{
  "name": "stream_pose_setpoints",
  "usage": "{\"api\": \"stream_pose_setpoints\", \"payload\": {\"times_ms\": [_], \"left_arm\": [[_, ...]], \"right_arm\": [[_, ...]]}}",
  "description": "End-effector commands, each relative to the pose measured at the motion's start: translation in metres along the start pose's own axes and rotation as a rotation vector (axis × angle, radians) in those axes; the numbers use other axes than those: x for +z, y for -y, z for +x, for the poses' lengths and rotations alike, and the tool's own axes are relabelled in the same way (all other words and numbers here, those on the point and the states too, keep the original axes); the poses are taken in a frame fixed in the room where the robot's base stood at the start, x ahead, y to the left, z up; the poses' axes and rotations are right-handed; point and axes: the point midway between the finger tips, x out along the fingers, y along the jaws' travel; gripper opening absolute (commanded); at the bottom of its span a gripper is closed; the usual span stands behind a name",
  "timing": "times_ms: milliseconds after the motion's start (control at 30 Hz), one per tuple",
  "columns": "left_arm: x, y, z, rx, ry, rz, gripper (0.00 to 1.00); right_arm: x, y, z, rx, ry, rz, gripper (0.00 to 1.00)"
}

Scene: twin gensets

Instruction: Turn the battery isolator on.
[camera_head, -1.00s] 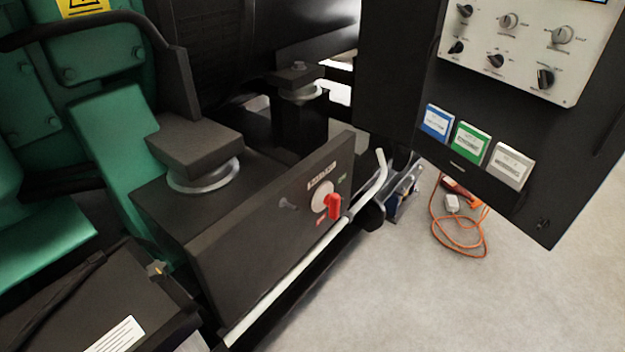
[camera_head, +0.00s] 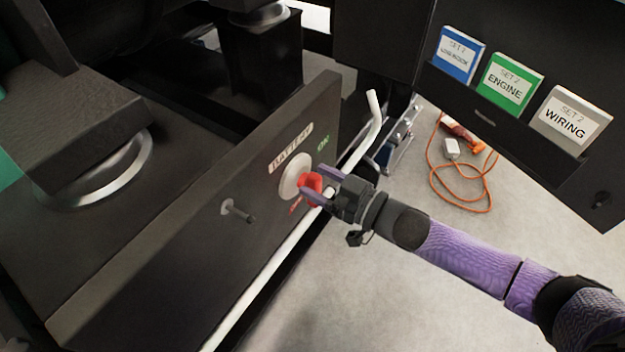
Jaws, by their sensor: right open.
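The battery isolator has a red handle (camera_head: 311,188) on a round pale disc (camera_head: 294,175), mounted on a black panel (camera_head: 180,268). A label reading BATTERY (camera_head: 291,148) sits above it. A green ON mark (camera_head: 324,143) is at its upper right, and red lettering, partly hidden, is at its lower side. My right gripper (camera_head: 310,188) comes from the right, its purple fingers on either side of the red handle. The jaws are open; whether they touch the handle I cannot tell. My left gripper is not in view.
A white bent rail (camera_head: 372,125) runs in front of the panel, close to my right gripper. A small peg (camera_head: 237,211) sticks out left of the isolator. Blue, green and grey binders (camera_head: 508,84) stand at upper right. An orange cable (camera_head: 463,207) lies on the floor.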

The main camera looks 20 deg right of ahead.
Motion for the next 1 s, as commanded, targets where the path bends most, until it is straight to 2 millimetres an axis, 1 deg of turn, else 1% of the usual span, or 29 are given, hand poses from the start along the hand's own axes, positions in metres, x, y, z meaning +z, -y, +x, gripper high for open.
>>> {"api": "stream_pose_setpoints", "payload": {"times_ms": [33,133,400,467,500,667,700,733,1000], "left_arm": [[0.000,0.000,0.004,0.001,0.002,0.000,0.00],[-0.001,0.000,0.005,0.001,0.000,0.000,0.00],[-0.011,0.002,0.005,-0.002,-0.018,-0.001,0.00],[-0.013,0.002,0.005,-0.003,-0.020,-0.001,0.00],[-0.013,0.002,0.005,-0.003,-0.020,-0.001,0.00],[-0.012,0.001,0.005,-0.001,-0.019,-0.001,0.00],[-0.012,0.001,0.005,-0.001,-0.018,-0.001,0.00],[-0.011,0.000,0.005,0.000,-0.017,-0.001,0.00],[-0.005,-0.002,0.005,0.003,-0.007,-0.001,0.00]], "right_arm": [[0.002,0.000,0.005,0.000,0.000,0.000,0.68],[0.001,0.000,0.012,0.001,0.001,0.000,0.68],[-0.001,0.000,0.014,0.001,0.001,-0.001,0.68],[-0.001,0.000,0.014,0.001,0.001,-0.001,0.55],[-0.001,0.000,0.013,0.001,0.001,-0.001,0.46],[0.000,0.000,0.013,0.002,0.002,-0.001,0.13],[0.000,0.000,0.013,0.002,0.002,-0.001,0.04],[0.000,0.000,0.013,0.002,0.002,-0.001,0.00],[0.002,0.000,0.013,0.002,0.007,0.000,0.00]]}}
